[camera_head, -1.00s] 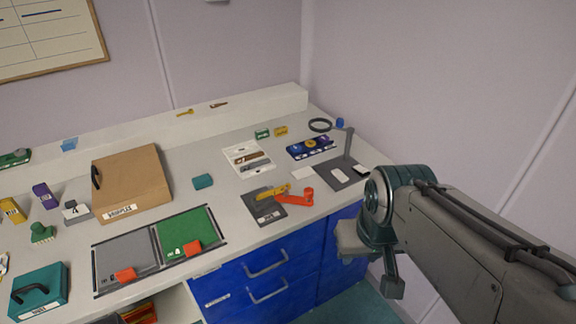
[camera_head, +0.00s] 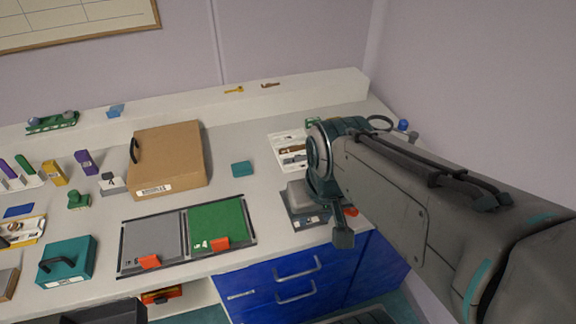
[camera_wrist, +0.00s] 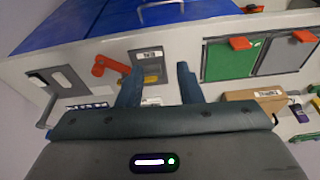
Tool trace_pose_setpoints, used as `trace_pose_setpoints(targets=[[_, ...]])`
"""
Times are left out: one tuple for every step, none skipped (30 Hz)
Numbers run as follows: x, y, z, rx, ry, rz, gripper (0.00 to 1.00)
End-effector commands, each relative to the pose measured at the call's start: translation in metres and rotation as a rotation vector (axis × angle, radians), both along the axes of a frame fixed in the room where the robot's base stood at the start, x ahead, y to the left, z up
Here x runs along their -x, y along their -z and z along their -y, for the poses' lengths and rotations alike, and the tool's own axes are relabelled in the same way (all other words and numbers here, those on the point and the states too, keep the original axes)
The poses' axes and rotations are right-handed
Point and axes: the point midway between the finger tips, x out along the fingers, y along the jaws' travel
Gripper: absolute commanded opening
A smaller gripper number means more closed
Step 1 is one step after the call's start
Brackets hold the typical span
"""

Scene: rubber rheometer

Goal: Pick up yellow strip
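The yellow strip (camera_wrist: 151,79) shows in the wrist view at the edge of a dark plate (camera_wrist: 146,60) with a white label. My gripper (camera_wrist: 161,67) is open and empty. Its left finger partly covers the strip, which shows between the fingers; I cannot tell the height above it. A red-orange piece (camera_wrist: 108,66) lies beside the plate, left of the fingers. In the head view the dark plate (camera_head: 311,221) is partly under my arm, the strip is hidden, and only a bit of the red-orange piece (camera_head: 351,212) shows.
Left of the plate lie a green mat (camera_head: 218,222) and a grey mat (camera_head: 152,240) with red blocks. A cardboard box (camera_head: 170,155) and a teal block (camera_head: 242,169) stand behind. A white tray (camera_head: 288,163) lies beyond the plate. Blue drawers (camera_head: 270,285) are below the counter edge.

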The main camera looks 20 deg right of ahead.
Motion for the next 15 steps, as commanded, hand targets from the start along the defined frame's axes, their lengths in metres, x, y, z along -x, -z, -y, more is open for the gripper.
trace_pose_setpoints(targets=[[-0.006,0.003,0.002,-0.007,0.037,-0.006,0.33],[-0.011,0.004,0.005,-0.013,0.074,-0.012,0.33],[-0.020,0.004,0.008,-0.024,0.134,-0.022,0.33],[-0.027,0.005,0.011,-0.032,0.187,-0.030,0.33],[-0.036,0.006,0.013,-0.043,0.246,-0.042,0.33],[-0.049,0.007,0.018,-0.058,0.335,-0.056,0.33],[-0.059,0.008,0.022,-0.070,0.408,-0.067,0.33],[-0.070,0.009,0.026,-0.082,0.483,-0.078,0.33],[-0.084,0.011,0.032,-0.098,0.586,-0.094,0.33],[-0.095,0.012,0.037,-0.109,0.664,-0.107,0.33],[-0.105,0.014,0.042,-0.119,0.741,-0.119,0.33],[-0.118,0.016,0.049,-0.133,0.843,-0.132,0.33],[-0.128,0.018,0.054,-0.141,0.915,-0.142,0.33],[-0.136,0.020,0.060,-0.149,0.988,-0.152,0.33],[-0.147,0.023,0.067,-0.158,1.076,-0.164,0.33]])
